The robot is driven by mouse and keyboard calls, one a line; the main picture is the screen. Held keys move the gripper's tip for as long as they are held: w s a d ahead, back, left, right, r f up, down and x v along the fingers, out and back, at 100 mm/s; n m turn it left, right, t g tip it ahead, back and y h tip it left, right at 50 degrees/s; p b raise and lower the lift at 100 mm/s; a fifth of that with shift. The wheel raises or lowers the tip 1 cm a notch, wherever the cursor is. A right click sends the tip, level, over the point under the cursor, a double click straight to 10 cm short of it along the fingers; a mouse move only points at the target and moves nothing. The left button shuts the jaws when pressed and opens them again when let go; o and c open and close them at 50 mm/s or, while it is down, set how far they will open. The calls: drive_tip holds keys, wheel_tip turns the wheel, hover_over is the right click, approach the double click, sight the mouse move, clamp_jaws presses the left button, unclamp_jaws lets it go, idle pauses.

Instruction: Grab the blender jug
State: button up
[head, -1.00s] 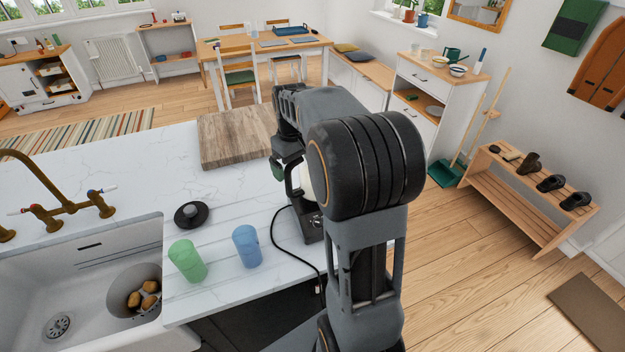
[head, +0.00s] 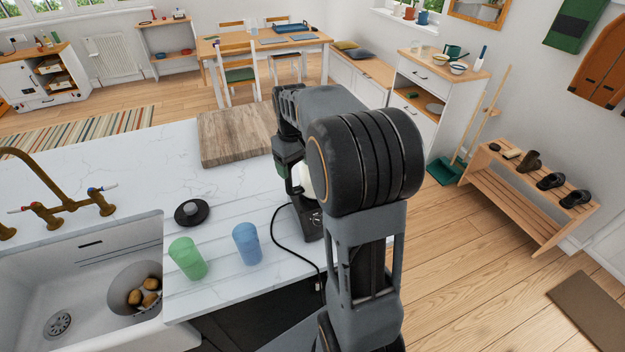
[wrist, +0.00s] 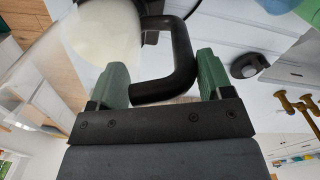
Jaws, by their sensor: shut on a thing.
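The blender jug (wrist: 105,35) is clear with white contents and a black handle (wrist: 180,62). In the head view the jug (head: 306,181) shows only as a pale strip, mostly hidden behind my arm. My gripper (wrist: 163,78) has green fingertips, one on each side of the handle, and is shut on it. The dark blender base (head: 313,225) stands on the counter below the jug, partly covered by my arm. I cannot tell whether the jug still touches the base.
On the white counter (head: 130,165) are a green cup (head: 187,258), a blue cup (head: 246,243), a black round lid (head: 192,212) and a wooden board (head: 230,138). A cord runs from the base to the counter's front edge. A sink (head: 75,275) with a bowl lies left.

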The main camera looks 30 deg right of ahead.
drive_tip(key=c, duration=0.6)
drive_tip(key=shift+r, duration=0.1)
drive_tip(key=shift+w+r, duration=0.15)
drive_tip(key=shift+r, duration=0.05)
